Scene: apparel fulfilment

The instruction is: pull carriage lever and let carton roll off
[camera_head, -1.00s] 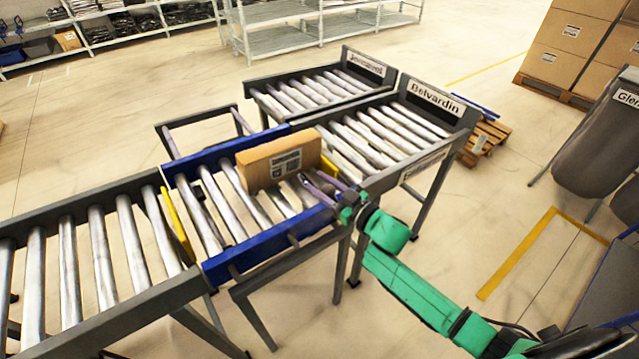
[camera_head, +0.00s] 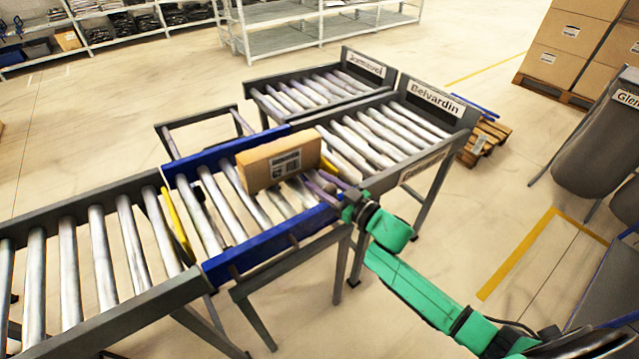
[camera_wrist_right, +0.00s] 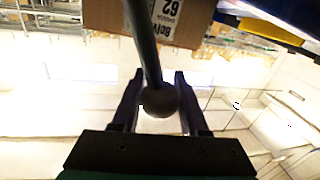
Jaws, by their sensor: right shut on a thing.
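A brown carton (camera_head: 265,172) with a white label stands on the rollers of the blue-sided carriage (camera_head: 270,238), at its right end. It also shows at the top of the right wrist view (camera_wrist_right: 115,14), its label partly reading "Belv". The carriage lines up with the roller lane marked Belvardin (camera_head: 433,98). A yellow stop (camera_head: 329,165) shows just right of the carton. My right gripper (camera_head: 322,184) is at the carriage's near right corner, close to the carton. In the wrist view its fingers are shut on the round knob of the carriage lever (camera_wrist_right: 158,98). My left gripper is out of view.
A feeding roller conveyor (camera_head: 85,240) with a yellow stop (camera_head: 178,225) at its end meets the carriage on the left. A second lane (camera_head: 310,90) lies behind the Belvardin lane. A grey bin (camera_head: 590,150) and stacked boxes (camera_head: 570,45) stand at the right.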

